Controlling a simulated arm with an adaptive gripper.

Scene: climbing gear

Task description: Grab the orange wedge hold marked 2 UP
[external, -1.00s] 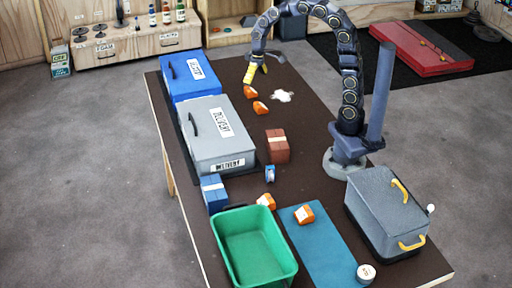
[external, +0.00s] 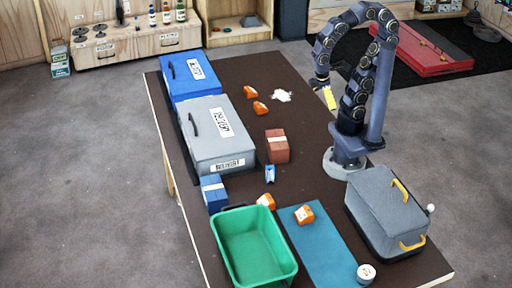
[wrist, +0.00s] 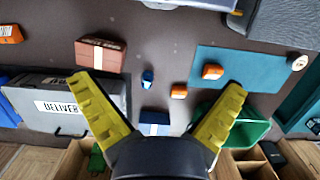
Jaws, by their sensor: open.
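Several orange holds lie on the dark table, their markings too small to read. Two are at the back, one (external: 249,91) just behind the other (external: 260,108). A third hold (external: 266,201) lies beside the green bin, and a fourth (external: 304,215) rests on the teal mat. In the wrist view, one hold (wrist: 212,71) is on the mat, another (wrist: 179,90) is left of it, and one (wrist: 10,34) is at the left edge. My gripper (external: 331,103) is raised near the table's right edge, apart from all holds. Its yellow fingers (wrist: 158,84) are spread and empty.
A green bin (external: 222,250) and teal mat (external: 325,250) are at the front. A grey case (external: 215,150) and blue case (external: 195,75) line the left; a grey box (external: 375,205) stands right. A brown block (external: 277,150) sits mid-table.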

